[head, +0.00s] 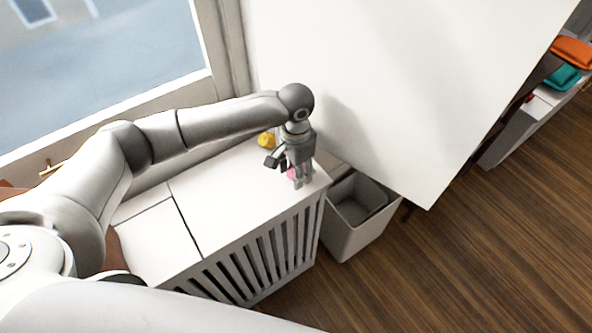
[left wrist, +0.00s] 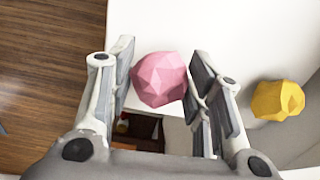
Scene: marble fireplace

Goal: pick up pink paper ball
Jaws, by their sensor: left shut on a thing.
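The pink paper ball (left wrist: 160,79) is a faceted crumpled ball between the two fingers of my left gripper (left wrist: 158,88) in the left wrist view. The fingers are shut on it from both sides. In the head view the left gripper (head: 291,177) points down at the right end of the white slatted cabinet top (head: 235,195), and only a small part of the pink ball (head: 292,173) shows behind the fingers. I cannot tell whether the ball touches the surface. My right gripper is not in view.
A yellow paper ball (head: 266,140) lies on the cabinet top near the wall; it also shows in the left wrist view (left wrist: 278,100). A grey-white bin (head: 352,222) stands on the wooden floor beside the cabinet's right end. A large white panel (head: 400,80) rises behind.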

